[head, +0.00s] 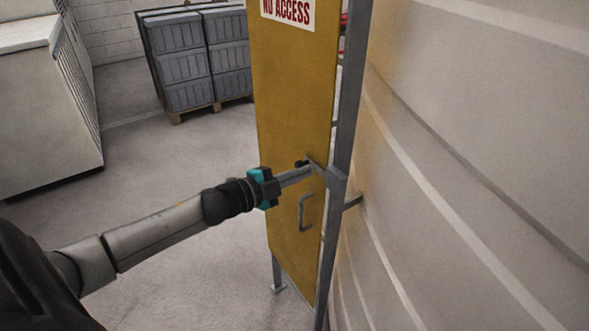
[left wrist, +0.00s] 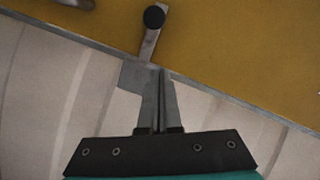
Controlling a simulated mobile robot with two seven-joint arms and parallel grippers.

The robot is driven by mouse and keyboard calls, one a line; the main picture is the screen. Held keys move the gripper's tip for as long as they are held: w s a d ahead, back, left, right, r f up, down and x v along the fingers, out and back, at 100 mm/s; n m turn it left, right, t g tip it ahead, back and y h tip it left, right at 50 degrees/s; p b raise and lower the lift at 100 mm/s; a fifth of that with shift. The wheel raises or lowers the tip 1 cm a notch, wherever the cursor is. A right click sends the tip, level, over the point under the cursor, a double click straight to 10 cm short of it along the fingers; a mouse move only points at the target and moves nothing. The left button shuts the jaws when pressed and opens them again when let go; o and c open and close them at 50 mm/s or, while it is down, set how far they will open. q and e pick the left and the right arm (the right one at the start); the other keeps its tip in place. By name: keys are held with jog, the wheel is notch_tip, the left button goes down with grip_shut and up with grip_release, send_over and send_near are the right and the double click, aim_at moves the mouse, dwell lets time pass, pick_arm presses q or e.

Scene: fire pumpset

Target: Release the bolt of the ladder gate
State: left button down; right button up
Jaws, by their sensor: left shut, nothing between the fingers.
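The yellow ladder gate (head: 290,100) stands upright against a grey post (head: 345,120), with a red "NO ACCESS" sign at its top. The bolt, a short grey bar with a black knob (head: 300,163), sits at the gate's right edge. In the left wrist view the bolt (left wrist: 148,48) reaches from its black knob, over the yellow panel, to a grey plate (left wrist: 130,75) at the edge. My left gripper (head: 309,170) is shut and empty, its fingertips close to the bolt's plate end. I cannot tell whether they touch. My right gripper is out of view.
A grey pull handle (head: 303,212) is on the gate below the bolt. A large pale ribbed tank wall (head: 470,150) fills the right side. Stacked grey crates (head: 200,60) on a pallet and a pale cabinet (head: 45,110) stand behind. Floor left of the gate is clear.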

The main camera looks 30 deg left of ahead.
aim_at(313, 164)
pick_arm(q)
jog(key=shift+w+a+f, duration=0.45)
jog(key=shift+w+a, duration=0.05)
jog(key=shift+a, duration=0.25)
jog(key=shift+w+a+f, duration=0.45)
jog(key=shift+w+a, duration=0.05)
jog(key=shift+a, duration=0.25)
jog(key=a+b, duration=0.1)
jog(key=w+a+b, duration=0.1)
jog(key=a, duration=0.1)
jog(key=w+a+b, duration=0.1)
jog(key=shift+a, duration=0.4)
jog(key=shift+r, duration=0.1)
